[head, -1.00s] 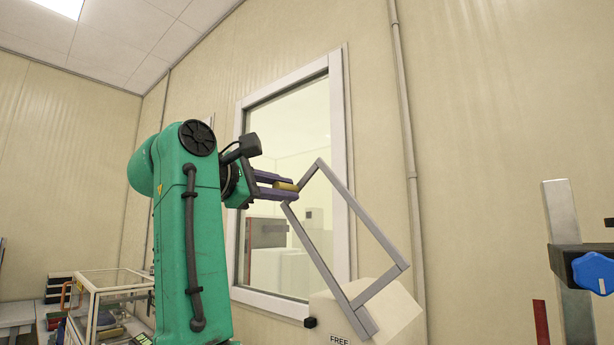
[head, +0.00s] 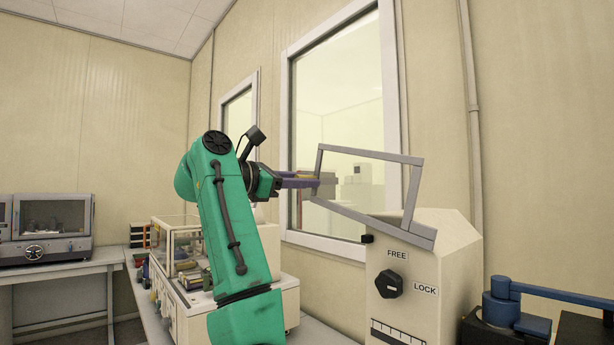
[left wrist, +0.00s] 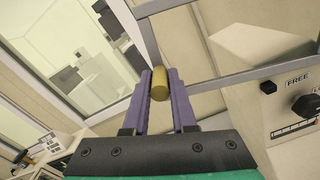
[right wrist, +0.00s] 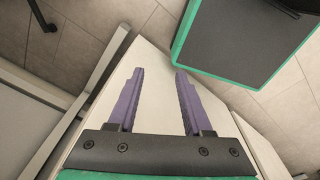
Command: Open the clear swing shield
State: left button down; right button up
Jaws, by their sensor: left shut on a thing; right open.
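The clear swing shield (head: 414,190) is a grey-framed pane above a cream machine housing (head: 455,245). Its frame is tilted, with the near lower edge running down to the right along the top of the housing. A brass-coloured handle (left wrist: 159,84) sits at the frame's left end. My left gripper (head: 316,183) is shut on this handle; in the left wrist view its purple fingers (left wrist: 160,88) stand on both sides of it. My right gripper (right wrist: 158,85) is open and empty in the right wrist view, above a pale surface. It does not show in the head view.
The housing carries a black knob (head: 389,284) between FREE and LOCK labels. A blue-armed device (head: 530,295) stands at the right. A glass-sided case (head: 185,250) is behind my left arm. A window (head: 340,120) is in the wall behind the shield.

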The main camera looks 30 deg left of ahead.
dwell(0.4)
pick_arm(q)
jog(key=c, duration=0.7)
grip_release()
jog(key=shift+c, duration=0.2)
jog(key=shift+s, duration=0.1)
jog(key=shift+s+a, duration=0.1)
jog(key=shift+s+a+f+b, duration=0.15)
jog(key=shift+s+b, duration=0.15)
jog(key=shift+b, duration=0.15)
jog(key=b+v, duration=0.5)
jog(key=v, duration=0.8)
jog(key=shift+s, duration=0.4)
